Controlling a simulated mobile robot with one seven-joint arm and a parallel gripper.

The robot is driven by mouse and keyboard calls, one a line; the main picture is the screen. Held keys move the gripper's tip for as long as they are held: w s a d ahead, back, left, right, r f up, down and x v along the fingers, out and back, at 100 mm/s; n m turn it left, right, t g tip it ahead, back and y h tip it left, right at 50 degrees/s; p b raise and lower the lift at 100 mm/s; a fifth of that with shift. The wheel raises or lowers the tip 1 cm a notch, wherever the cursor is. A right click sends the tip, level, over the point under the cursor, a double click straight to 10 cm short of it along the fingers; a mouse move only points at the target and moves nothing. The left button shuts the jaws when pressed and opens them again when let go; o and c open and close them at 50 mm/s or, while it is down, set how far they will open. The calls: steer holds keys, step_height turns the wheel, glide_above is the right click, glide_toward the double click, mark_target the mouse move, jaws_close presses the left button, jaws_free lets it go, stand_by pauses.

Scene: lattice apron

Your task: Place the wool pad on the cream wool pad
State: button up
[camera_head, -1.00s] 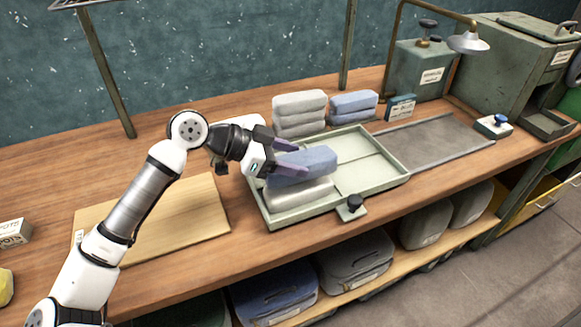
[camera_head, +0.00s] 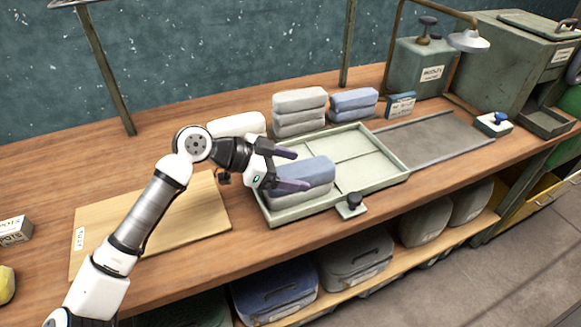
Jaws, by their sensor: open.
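A blue wool pad (camera_head: 314,169) lies on top of the cream wool pad (camera_head: 304,198) in the left part of a shallow pale green tray (camera_head: 385,187). The blue pad looks flat and roughly lined up with the cream one. My gripper (camera_head: 302,170) is open at the left end of the blue pad, with one finger on its far side and one on its near side. The near finger hides part of both pads. I cannot tell whether the fingers touch the blue pad.
Behind the tray stand a cream pad stack (camera_head: 299,112) and a blue pad stack (camera_head: 353,103). A wooden board (camera_head: 150,225) lies to the left. A grey metal plate (camera_head: 435,140) adjoins the tray's right. The tray's right part is empty. A dark knob (camera_head: 353,200) sits at its front.

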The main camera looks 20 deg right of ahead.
steer(key=shift+r, duration=0.15)
steer(key=shift+a, duration=0.25)
steer(key=b+v, duration=0.3)
steer(key=v, duration=0.8)
steer(key=shift+a, duration=0.2)
